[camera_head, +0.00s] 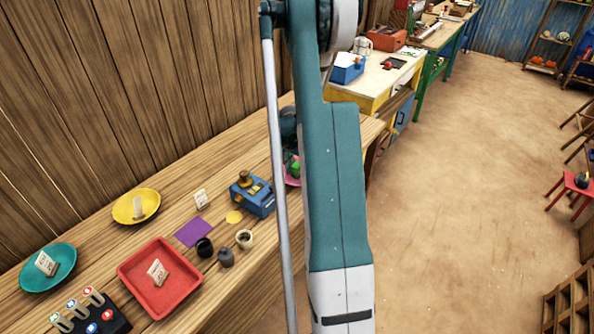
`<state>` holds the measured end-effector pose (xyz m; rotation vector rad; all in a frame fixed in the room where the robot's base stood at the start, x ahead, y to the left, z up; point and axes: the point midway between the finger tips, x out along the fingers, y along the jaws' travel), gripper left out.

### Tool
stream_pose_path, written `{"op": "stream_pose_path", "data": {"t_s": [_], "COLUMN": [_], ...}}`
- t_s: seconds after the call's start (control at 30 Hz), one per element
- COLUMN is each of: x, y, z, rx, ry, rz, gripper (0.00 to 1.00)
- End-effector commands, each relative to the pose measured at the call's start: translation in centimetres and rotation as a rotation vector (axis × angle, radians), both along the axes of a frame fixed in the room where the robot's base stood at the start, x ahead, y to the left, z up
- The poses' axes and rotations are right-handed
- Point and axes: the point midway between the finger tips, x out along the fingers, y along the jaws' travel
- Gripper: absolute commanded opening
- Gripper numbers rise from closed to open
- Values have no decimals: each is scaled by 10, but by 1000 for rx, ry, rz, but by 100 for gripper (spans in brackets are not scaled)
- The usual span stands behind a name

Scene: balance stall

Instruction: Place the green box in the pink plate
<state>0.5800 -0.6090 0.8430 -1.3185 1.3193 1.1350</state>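The green box (295,168) shows as a small green patch just left of my arm's large teal link, at the table's far part. The pink plate (292,182) shows only as a thin pink edge just below the green patch. The link hides the rest of both, so I cannot tell whether the box rests in the plate or is held above it. A dark part of my wrist and gripper (290,148) shows directly above the green patch. The fingers are hidden or too small to make out.
On the wooden table (220,165) are a yellow plate (125,212), teal plate (62,277), red tray (185,297), purple sheet (192,232), blue scale-like device (262,204) and several small pots. A yellow-sided table (357,97) stands beyond.

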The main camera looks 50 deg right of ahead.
Motion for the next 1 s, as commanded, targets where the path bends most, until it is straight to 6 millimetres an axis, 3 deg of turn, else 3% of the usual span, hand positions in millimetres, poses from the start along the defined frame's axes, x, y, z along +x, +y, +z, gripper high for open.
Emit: {"op": "stream_pose_path", "data": {"t_s": [0.57,1.0], "x": [0,0], "y": [1,8], "z": [7,56], "rx": [0,0], "ry": [0,0], "rz": [0,0], "gripper": [39,39]}}
